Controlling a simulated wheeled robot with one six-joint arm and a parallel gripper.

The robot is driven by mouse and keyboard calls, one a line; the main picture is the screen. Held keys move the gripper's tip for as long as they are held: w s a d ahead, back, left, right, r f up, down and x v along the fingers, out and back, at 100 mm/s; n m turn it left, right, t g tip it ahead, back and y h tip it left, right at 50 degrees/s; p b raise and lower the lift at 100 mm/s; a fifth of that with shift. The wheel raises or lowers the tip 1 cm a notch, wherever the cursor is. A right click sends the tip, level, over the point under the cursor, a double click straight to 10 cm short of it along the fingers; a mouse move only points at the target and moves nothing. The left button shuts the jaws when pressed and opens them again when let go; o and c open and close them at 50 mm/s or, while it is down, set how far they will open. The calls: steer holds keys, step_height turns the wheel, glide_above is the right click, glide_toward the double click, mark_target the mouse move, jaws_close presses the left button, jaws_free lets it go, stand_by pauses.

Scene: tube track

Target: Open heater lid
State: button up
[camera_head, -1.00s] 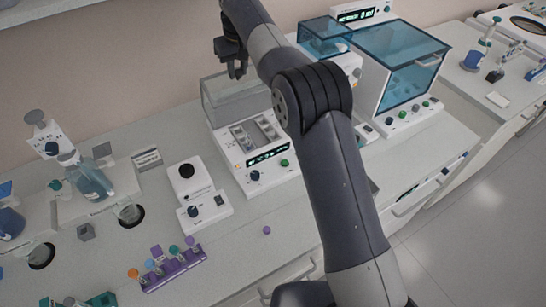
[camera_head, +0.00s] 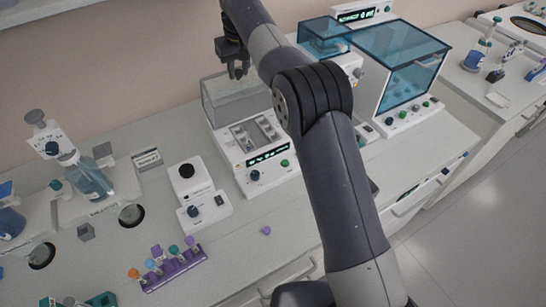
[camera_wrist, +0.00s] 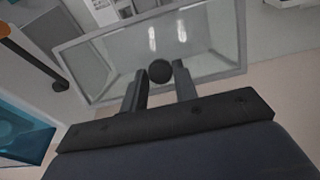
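The heater (camera_head: 238,165) is a white block with a green display and knobs, in the middle of the head view. Its clear, grey-framed lid (camera_head: 225,103) stands raised at the back, and the slots below are uncovered. The lid also fills the upper wrist view (camera_wrist: 115,60), with a dark round knob (camera_wrist: 159,71) near its edge. My gripper (camera_head: 238,76) is at the lid's upper edge. In the wrist view its two fingers (camera_wrist: 160,85) are apart, with the knob showing between their tips. Whether they touch the knob is unclear.
A white device with a dark round top (camera_head: 187,171) stands left of the heater. A blue-windowed box (camera_head: 402,62) stands to the right. A purple tube rack (camera_head: 175,268) is at the front left. The counter before the heater is mostly clear.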

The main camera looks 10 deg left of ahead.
steer(key=o, duration=0.4)
steer(key=shift+w+d+f, duration=0.1)
steer(key=shift+w+d, duration=0.05)
steer(key=shift+c, duration=0.2)
steer(key=shift+r, duration=3.1)
steer(key=shift+f, duration=0.2)
steer(key=shift+f, duration=2.8)
